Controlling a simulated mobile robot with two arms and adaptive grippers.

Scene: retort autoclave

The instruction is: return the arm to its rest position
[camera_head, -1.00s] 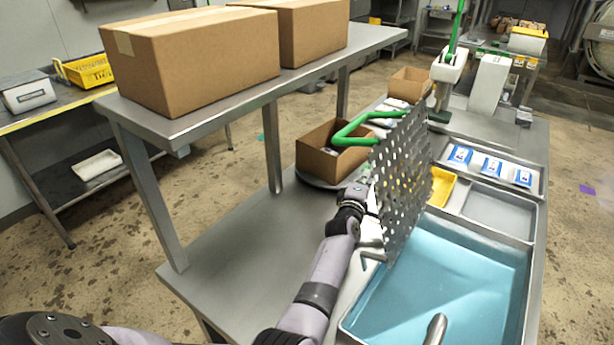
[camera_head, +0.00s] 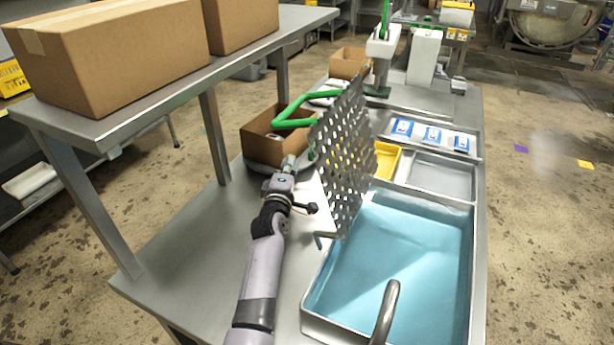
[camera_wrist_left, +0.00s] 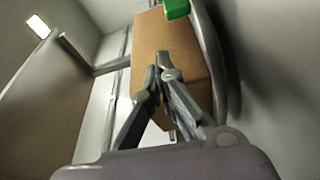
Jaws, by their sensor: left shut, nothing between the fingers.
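My left arm reaches from the bottom of the head view over the steel table. Its gripper (camera_head: 287,165) is in front of the open cardboard box (camera_head: 262,148) and left of the perforated metal plate. In the left wrist view, my left gripper (camera_wrist_left: 160,70) is shut with its fingertips together and nothing between them. The cardboard box (camera_wrist_left: 172,42) is close beyond the fingertips there; I cannot tell whether they touch it. My right gripper is not in view.
The upright perforated plate (camera_head: 343,160) and a green bar (camera_head: 292,110) are close to my gripper. A blue-bottomed basin (camera_head: 385,265) is on the right. A raised shelf (camera_head: 110,125) with large boxes stands on the left. The front left tabletop (camera_head: 190,260) is clear.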

